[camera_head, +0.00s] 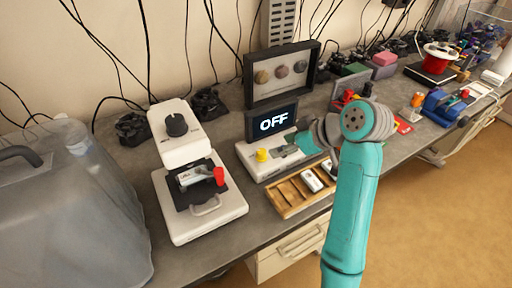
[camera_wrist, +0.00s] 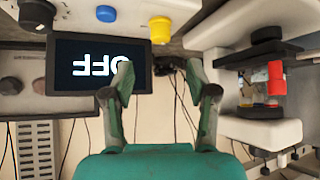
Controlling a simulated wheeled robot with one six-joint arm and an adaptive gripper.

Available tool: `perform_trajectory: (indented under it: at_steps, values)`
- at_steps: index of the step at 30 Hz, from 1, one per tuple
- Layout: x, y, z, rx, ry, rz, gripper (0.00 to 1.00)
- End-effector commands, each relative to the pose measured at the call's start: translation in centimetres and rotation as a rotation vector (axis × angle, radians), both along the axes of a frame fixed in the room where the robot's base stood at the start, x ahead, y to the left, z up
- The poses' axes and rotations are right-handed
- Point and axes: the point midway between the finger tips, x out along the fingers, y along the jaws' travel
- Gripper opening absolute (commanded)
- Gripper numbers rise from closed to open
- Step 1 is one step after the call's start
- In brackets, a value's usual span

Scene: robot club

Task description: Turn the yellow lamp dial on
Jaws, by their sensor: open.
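The yellow lamp dial (camera_head: 262,155) stands on a white panel (camera_head: 250,168) on the bench, in front of a dark screen (camera_head: 272,121) that reads OFF. In the wrist view the yellow dial (camera_wrist: 160,30) is near the top middle, and the screen (camera_wrist: 100,66) appears upside down at left. My gripper (camera_head: 296,146) is just right of the dial in the head view. In the wrist view my gripper (camera_wrist: 160,74) has its two fingers spread with nothing between them. The dial lies beyond the fingertips, apart from them.
A white device (camera_head: 195,185) with a black knob and a red part stands left of the panel. A wooden tray (camera_head: 290,197) with small items lies in front. A framed display of three knobs (camera_head: 280,72) stands behind the screen. A large grey translucent case (camera_head: 70,215) fills the left.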

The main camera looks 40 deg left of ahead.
Motion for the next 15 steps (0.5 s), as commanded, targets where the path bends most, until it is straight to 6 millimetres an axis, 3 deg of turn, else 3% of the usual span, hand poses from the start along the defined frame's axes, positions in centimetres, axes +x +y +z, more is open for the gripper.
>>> perform_trajectory:
  at_steps: [15]
  values:
    - [-0.1,5.8,-5.9,-0.001,0.002,0.001,0.58]
